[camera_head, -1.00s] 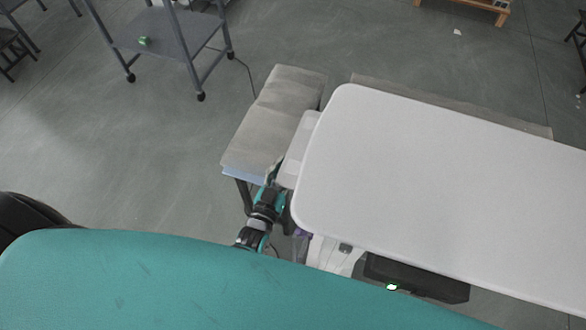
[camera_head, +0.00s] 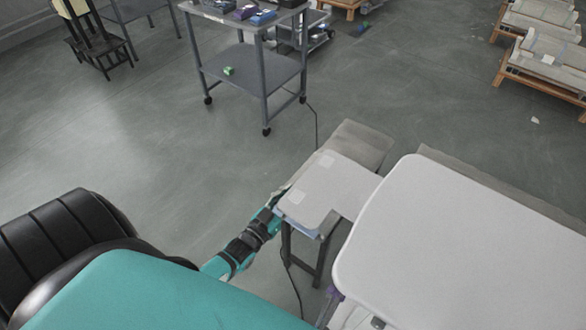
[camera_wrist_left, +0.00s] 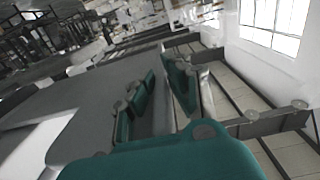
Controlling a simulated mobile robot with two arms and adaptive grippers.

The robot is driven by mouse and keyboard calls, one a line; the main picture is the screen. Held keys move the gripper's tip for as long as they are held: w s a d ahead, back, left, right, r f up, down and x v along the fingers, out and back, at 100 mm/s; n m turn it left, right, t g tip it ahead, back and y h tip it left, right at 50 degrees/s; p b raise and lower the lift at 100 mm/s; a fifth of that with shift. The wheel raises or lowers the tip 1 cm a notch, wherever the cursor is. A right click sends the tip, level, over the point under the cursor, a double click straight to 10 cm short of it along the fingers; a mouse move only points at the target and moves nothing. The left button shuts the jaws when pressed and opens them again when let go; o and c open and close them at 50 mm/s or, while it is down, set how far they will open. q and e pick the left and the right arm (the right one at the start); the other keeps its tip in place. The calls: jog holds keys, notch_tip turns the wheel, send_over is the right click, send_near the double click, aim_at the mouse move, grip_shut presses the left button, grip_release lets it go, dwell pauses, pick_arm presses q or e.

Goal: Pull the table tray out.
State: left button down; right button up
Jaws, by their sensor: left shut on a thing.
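The white table (camera_head: 460,245) is at the right in the head view. Its pale tray (camera_head: 335,188) sticks out from the table's left end, over the grey bench. The tray also shows as a flat grey sheet in the left wrist view (camera_wrist_left: 75,98). My left gripper (camera_head: 276,203) is at the tray's outer left edge and shut on it. In the left wrist view my left gripper's teal fingers (camera_wrist_left: 160,82) lie along either side of the edge. The tray's inner end meets the table top; how it is joined there is hidden. My right gripper is not in view.
The grey padded bench (camera_head: 357,143) stands under and behind the tray, with dark legs below. A wheeled cart (camera_head: 250,68) stands farther back. Wooden pallets (camera_head: 545,65) are at the far right. The floor left of the tray is clear.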

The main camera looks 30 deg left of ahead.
pick_arm(q)
jog(key=c, duration=1.4)
grip_release()
jog(key=shift+o, duration=0.2)
jog(key=s, duration=1.2)
jog(key=shift+a, duration=0.15)
